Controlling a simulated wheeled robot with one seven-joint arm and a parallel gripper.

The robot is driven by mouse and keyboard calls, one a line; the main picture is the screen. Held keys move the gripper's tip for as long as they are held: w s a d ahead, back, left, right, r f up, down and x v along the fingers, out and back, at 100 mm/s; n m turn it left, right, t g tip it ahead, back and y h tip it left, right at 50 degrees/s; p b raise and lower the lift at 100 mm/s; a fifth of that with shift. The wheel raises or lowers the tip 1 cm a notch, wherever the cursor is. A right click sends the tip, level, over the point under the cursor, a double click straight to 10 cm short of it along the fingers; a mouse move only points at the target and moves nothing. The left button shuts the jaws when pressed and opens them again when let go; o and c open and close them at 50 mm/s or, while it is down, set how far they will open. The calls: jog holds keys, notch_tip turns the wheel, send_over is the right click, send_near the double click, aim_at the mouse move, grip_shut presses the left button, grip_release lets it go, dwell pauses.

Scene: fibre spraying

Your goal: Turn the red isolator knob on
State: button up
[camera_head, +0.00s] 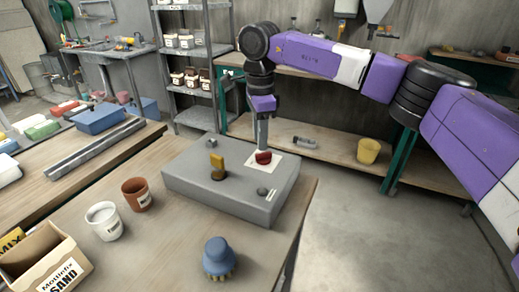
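The red isolator knob (264,157) sits on a pale square plate (283,165) on top of a grey box (190,178), towards the box's back right. My gripper (263,146) points straight down over the knob, its grey fingers at or just above the knob's top. The fingers show edge-on as one narrow strip. I cannot tell whether they are open or shut, or whether they touch the knob. The knob's far side is hidden.
A yellow handle (217,161) stands on the box, left of the knob. A terracotta pot (136,194), a white pot (103,221), a sand carton (45,265) and a blue brush (217,257) stand on the wooden table (165,250). Shelves and a back bench with a yellow bucket (368,151) lie behind.

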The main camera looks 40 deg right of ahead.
aim_at(263, 157)
jog(key=shift+f, duration=2.2)
jog(key=shift+c, duration=0.2)
grip_shut()
